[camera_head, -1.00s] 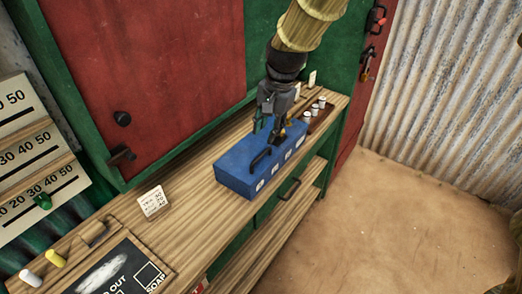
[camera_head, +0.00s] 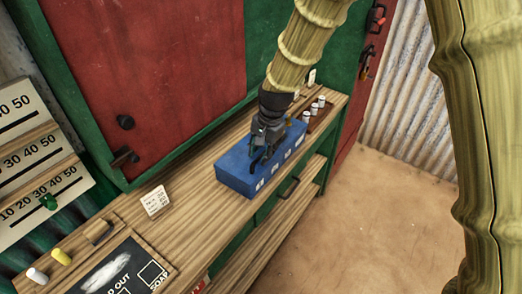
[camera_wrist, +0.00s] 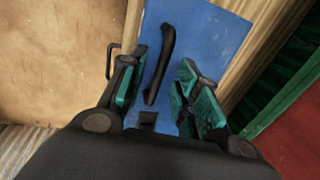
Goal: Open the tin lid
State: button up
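The blue tin (camera_head: 236,178) sits on the wooden counter with its lid closed. A dark handle lies on the lid; it shows clearly in the wrist view (camera_wrist: 163,62), running lengthwise. My gripper (camera_head: 258,160) is right over the tin's lid in the head view and hides most of the handle there. In the wrist view my gripper (camera_wrist: 165,95) is open, its green-padded fingers apart, with the near end of the handle between them, closer to the left finger. I cannot tell whether a finger touches it.
The wooden counter (camera_head: 190,220) also carries a small white card (camera_head: 155,200), a black board (camera_head: 118,268) and several small white-topped items (camera_head: 318,104) in a tray beyond the tin. A red cabinet door (camera_head: 150,70) stands behind. A drawer handle (camera_head: 289,189) juts out below.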

jog(key=shift+f, duration=0.3)
grip_shut()
